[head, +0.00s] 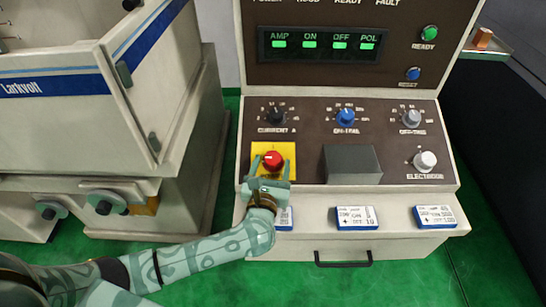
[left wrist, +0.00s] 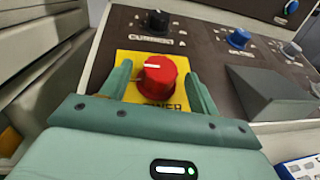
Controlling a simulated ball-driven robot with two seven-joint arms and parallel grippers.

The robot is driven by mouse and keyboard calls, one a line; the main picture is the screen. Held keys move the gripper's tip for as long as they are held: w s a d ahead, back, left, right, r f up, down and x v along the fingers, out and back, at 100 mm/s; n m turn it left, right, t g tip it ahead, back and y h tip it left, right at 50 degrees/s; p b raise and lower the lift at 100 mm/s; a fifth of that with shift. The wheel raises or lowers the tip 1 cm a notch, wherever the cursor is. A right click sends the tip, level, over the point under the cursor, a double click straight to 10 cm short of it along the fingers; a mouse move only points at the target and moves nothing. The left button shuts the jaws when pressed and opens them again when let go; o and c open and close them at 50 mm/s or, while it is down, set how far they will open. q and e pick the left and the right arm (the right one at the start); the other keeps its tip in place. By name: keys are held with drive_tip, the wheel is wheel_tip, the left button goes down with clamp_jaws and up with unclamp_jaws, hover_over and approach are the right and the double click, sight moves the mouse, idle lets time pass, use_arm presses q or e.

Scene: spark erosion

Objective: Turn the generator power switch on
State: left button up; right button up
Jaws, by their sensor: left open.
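The generator power switch is a red rotary knob (head: 272,160) on a yellow plate (head: 259,148) at the left of the generator's sloping control panel (head: 309,165). The red knob also shows large in the left wrist view (left wrist: 158,80), with a white pointer line lying nearly level towards the left. My left gripper (head: 271,163) is open, with one finger on each side of the knob. In the left wrist view gaps show between the fingers (left wrist: 156,73) and the knob. Part of the plate's lettering is hidden by the gripper. My right gripper is in neither view.
Beside the switch is a dark raised box (head: 352,163). Above are a black knob (head: 277,117), a blue knob (head: 345,117) and a grey knob (head: 411,118). A white knob (head: 425,160) is at right. Label cards (head: 357,218) line the lower ledge. A white machine (head: 80,90) stands left.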

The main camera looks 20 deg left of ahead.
use_arm(q)
drive_tip(key=shift+w+a, duration=0.2)
drive_tip(key=shift+w, duration=1.25)
drive_tip(key=c, duration=1)
drive_tip(key=shift+o, duration=0.2)
